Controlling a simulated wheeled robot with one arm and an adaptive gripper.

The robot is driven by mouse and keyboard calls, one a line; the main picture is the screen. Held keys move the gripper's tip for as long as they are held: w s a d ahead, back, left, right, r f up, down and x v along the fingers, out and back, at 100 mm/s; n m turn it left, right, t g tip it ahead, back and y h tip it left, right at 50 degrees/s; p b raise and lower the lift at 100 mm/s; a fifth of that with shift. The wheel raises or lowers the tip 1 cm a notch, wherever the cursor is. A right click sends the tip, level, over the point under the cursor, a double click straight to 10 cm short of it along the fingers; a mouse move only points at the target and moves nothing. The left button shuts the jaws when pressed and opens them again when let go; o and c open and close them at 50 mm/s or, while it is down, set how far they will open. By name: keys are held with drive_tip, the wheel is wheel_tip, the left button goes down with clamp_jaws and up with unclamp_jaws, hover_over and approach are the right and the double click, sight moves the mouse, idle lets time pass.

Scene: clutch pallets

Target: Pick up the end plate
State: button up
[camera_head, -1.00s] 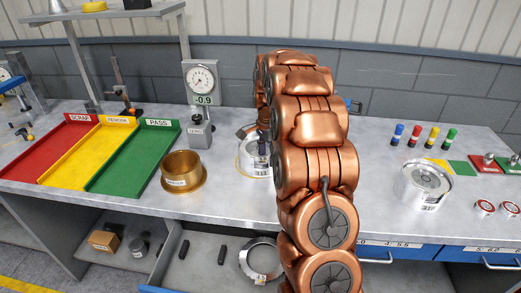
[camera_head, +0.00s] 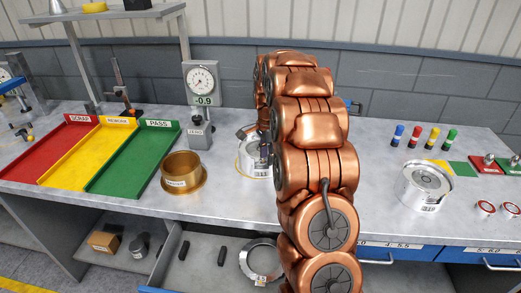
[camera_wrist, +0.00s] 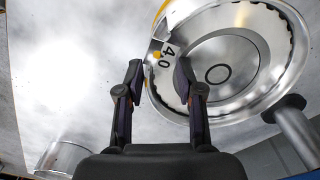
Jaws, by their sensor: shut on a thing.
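My gripper (camera_wrist: 160,76) shows in the wrist view, its two dark fingers a little apart and closed on the near edge of a round silver metal part, which I take to be the end plate (camera_wrist: 182,88). A tag marked 40 (camera_wrist: 166,56) shows just beyond the fingertips. The part lies at a round silver housing (camera_wrist: 292,82) with a dark notched inner edge; I cannot tell whether it is clear of it. In the head view, the silver housing (camera_head: 246,160) is partly behind my copper arm, and the fingers are mostly hidden.
A dial gauge (camera_head: 202,80) stands left of the housing. A brass cup (camera_head: 182,172) and red, yellow and green trays (camera_head: 110,185) are further left. A second silver drum (camera_head: 425,186) and coloured markers (camera_head: 415,136) are to the right. A metal ring (camera_head: 245,262) lies below.

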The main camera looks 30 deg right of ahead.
drive_tip(key=shift+s+f, duration=0.2)
drive_tip(key=shift+f, duration=0.1)
clamp_jaws()
drive_tip(key=shift+s+f, duration=0.1)
drive_tip(key=shift+a, duration=0.1)
